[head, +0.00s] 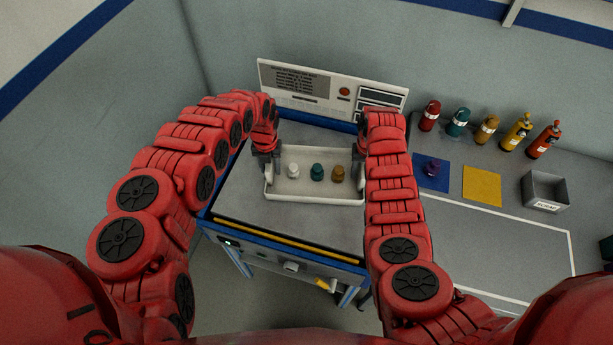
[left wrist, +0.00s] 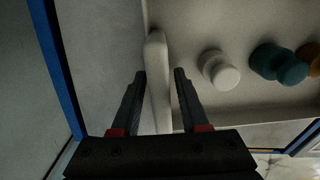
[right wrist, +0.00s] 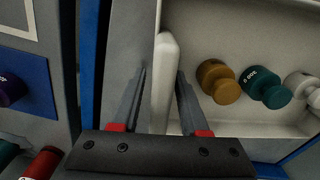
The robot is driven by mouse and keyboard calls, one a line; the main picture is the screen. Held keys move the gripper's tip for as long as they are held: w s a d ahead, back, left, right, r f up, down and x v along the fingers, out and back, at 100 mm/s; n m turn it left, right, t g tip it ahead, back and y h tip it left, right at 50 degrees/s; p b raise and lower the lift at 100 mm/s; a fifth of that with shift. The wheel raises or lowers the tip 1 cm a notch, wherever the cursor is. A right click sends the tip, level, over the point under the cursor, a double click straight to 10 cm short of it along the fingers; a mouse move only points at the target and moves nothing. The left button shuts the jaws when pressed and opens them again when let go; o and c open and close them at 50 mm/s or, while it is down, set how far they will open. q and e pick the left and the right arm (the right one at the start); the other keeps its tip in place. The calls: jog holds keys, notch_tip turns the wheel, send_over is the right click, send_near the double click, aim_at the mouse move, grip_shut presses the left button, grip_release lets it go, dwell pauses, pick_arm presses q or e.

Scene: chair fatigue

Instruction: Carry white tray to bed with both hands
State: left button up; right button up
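The white tray (head: 312,197) rests on the grey top of a blue-edged bench (head: 300,228). It holds a white weight (head: 293,171), a teal weight (head: 317,172) and an orange-brown weight (head: 338,174). My left gripper (head: 267,170) is at the tray's left end. In the left wrist view its open fingers (left wrist: 158,75) straddle the white end handle, with gaps on both sides. My right gripper (head: 360,165) is at the right end. In the right wrist view its open fingers (right wrist: 162,72) straddle the other handle, also with gaps. I cannot tell which surface is the bed.
On the right, a grey counter (head: 500,235) carries several coloured weights, a blue mat (head: 430,182) with a purple weight (head: 432,168), a yellow mat (head: 482,187) and a grey bin (head: 543,190). The bench top before the tray is clear.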

pick_arm(q)
jog(key=shift+o, duration=0.3)
pick_arm(e)
jog(key=shift+o, duration=0.3)
pick_arm(q)
notch_tip(320, 180, up, 11)
jog(key=shift+w+f, duration=0.1)
jog(key=shift+f, duration=0.1)
jog(key=shift+r, duration=0.7)
pick_arm(e)
jog(key=shift+r, duration=0.35)
notch_tip(320, 180, up, 11)
jog(key=shift+r, duration=0.1)
